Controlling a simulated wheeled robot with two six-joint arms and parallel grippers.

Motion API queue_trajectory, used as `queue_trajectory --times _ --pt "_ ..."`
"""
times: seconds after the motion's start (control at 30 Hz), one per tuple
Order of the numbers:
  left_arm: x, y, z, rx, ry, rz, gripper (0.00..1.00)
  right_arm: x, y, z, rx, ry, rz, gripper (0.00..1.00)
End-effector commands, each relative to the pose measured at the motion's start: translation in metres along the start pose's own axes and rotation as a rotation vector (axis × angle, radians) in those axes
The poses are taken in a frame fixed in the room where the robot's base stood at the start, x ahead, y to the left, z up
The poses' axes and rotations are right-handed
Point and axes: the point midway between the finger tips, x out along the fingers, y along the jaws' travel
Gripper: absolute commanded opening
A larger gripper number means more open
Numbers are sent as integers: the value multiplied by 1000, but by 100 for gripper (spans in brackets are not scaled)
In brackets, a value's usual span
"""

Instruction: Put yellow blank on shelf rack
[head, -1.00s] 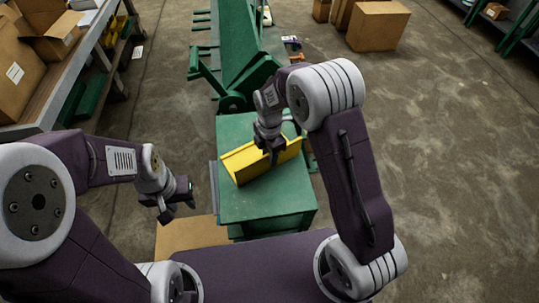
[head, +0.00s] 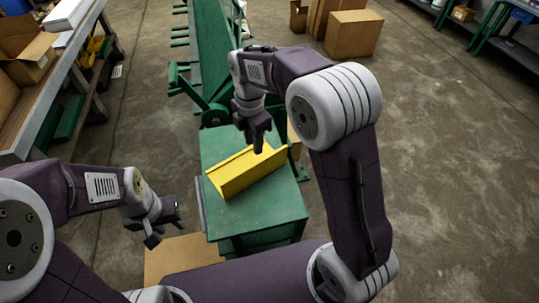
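The yellow blank (head: 245,174), a bent sheet with a raised flange, lies slantwise on the green machine table (head: 262,212). My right gripper (head: 259,150) points down at the blank's far edge, its fingertips overlapping that edge in the picture. I cannot tell if they touch it or hang above it, nor how far apart the fingers are. My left gripper (head: 166,226) is left of the green table, apart from the blank, with its fingers spread and nothing between them. A shelf rack (head: 58,88) stands at the upper left.
Cardboard boxes (head: 352,33) stand on the floor at the back. A long green machine (head: 212,50) runs away behind the table. An open carton (head: 30,55) and yellow bins sit on the rack. A flat brown carton (head: 185,254) lies low in front.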

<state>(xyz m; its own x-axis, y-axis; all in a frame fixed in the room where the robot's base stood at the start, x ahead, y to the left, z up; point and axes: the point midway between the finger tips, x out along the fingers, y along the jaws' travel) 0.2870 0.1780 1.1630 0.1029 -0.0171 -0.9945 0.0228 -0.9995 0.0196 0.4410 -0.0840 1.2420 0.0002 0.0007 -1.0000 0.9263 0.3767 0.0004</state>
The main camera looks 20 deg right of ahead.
Motion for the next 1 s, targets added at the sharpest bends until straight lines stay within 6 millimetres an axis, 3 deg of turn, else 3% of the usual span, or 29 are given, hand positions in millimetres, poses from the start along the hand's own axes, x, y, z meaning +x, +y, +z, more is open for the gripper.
queue_trajectory --times 0.07,0.13,0.4,0.5,0.67,1.0 --pt "0 0 0 0 0 0 36 2 -5 3 68 1 4 31" --pt "0 0 0 0 0 0 36 10 -21 10 259 3 11 31" --pt "0 0 0 0 0 0 36 59 -130 32 1476 50 71 31" --pt "0 0 0 0 0 0 36 71 -160 31 1779 70 84 31" --pt "0 0 0 0 0 0 36 79 -179 30 1977 87 92 31" --pt "0 0 0 0 0 0 36 79 -179 30 1981 86 90 31"
